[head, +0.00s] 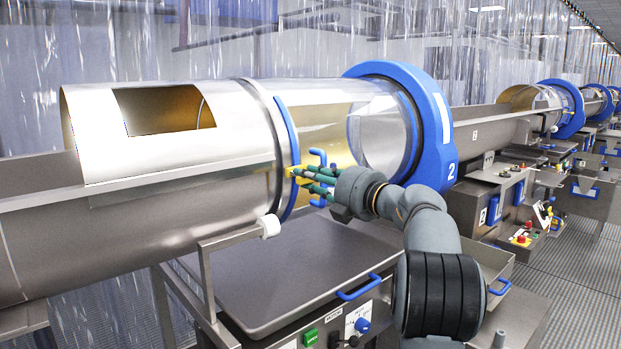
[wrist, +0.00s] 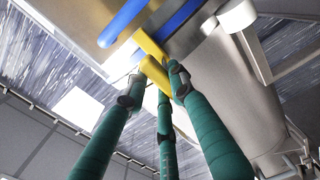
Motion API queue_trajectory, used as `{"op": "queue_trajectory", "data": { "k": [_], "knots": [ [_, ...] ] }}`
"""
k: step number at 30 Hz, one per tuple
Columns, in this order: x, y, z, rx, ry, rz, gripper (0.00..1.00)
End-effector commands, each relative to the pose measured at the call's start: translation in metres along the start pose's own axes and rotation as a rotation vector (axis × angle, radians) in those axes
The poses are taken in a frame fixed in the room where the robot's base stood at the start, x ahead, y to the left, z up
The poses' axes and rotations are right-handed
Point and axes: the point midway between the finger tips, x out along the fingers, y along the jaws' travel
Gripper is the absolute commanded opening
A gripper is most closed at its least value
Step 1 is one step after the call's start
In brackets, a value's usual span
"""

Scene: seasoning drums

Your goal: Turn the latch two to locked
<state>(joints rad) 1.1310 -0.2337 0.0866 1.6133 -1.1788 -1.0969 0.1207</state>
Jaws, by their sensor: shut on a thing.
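The latch (head: 295,171) is a small yellow handle on the blue band at the joint between the steel drum (head: 230,130) and the clear section. In the wrist view the yellow latch (wrist: 154,70) lies between my green fingertips, with blue bars beside it. My gripper (head: 312,177) reaches in from the right with its green fingers closed around the latch; it fills the lower wrist view (wrist: 160,85). The fingers partly hide the latch in the head view. The blue ring (head: 435,125) to the right bears the number 2.
Below is a grey steel cabinet (head: 270,290) with a blue handle (head: 358,288), a green button and a blue knob. A steel bracket (head: 210,275) with a white roller (head: 269,226) stands left of my gripper. More drums with blue rings (head: 570,105) line the right.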

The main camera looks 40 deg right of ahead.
Motion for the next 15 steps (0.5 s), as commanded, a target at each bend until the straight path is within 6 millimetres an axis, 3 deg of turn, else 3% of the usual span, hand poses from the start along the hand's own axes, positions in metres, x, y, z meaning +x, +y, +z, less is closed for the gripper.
{"op": "queue_trajectory", "data": {
  "k": [1, 2, 11, 15],
  "knots": [
    [-0.0002, 0.0, 0.0001, -0.003, 0.0, 0.0, 0.0],
    [-0.0002, 0.0, 0.0001, -0.003, 0.0, 0.0, 0.26],
    [-0.0001, 0.0, 0.0, -0.001, 0.0, 0.0, 0.43],
    [-0.0001, 0.0, 0.0, 0.0, 0.0, 0.0, 0.44]
  ]
}}
